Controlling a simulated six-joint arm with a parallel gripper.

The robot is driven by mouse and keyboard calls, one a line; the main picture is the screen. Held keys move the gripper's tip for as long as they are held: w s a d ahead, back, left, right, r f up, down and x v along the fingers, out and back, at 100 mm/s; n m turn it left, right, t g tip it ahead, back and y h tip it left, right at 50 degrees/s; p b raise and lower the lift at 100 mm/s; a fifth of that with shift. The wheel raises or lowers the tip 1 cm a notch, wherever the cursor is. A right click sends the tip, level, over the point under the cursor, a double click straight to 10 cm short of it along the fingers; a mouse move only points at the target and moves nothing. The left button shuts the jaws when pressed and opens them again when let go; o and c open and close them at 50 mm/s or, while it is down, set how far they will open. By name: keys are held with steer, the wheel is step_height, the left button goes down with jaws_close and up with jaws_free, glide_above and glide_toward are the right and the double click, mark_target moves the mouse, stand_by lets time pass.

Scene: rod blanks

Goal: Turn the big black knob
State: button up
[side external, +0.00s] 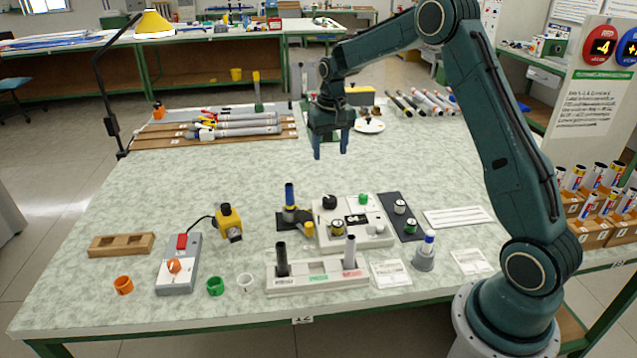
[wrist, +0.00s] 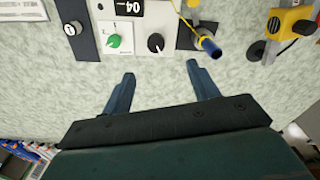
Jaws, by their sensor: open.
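A white control panel (side external: 378,236) stands on the table right of centre. Its black knob (side external: 329,202) is at the upper left, and a green knob (side external: 363,198) is beside it. In the wrist view the black knob (wrist: 156,43) shows at the panel's edge with the green knob (wrist: 113,41) to its left. My gripper (side external: 331,153) hangs fingers down, open and empty, above the table behind the panel. In the wrist view the fingertips (wrist: 160,74) are apart, and the black knob appears beyond the gap between them. Nothing touches the knob.
A blue rod with a yellow collar (side external: 290,196) stands just left of the panel; it also shows in the wrist view (wrist: 208,46). A dark plate with small dials (side external: 399,206) lies to the right. A two-rod holder (side external: 315,284) sits in front.

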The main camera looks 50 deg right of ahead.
mark_target(330, 199)
steer(key=shift+w+d+f, duration=0.25)
steer(key=shift+d+f, duration=0.25)
steer(key=shift+f, duration=0.35)
steer(key=shift+w+d+f, duration=0.25)
steer(key=shift+d+f, duration=0.25)
steer(key=shift+f, duration=0.3)
steer(key=shift+f, duration=0.1)
step_height(330, 199, down, 14)
steer(key=shift+r, duration=0.2)
steer(key=c, duration=1)
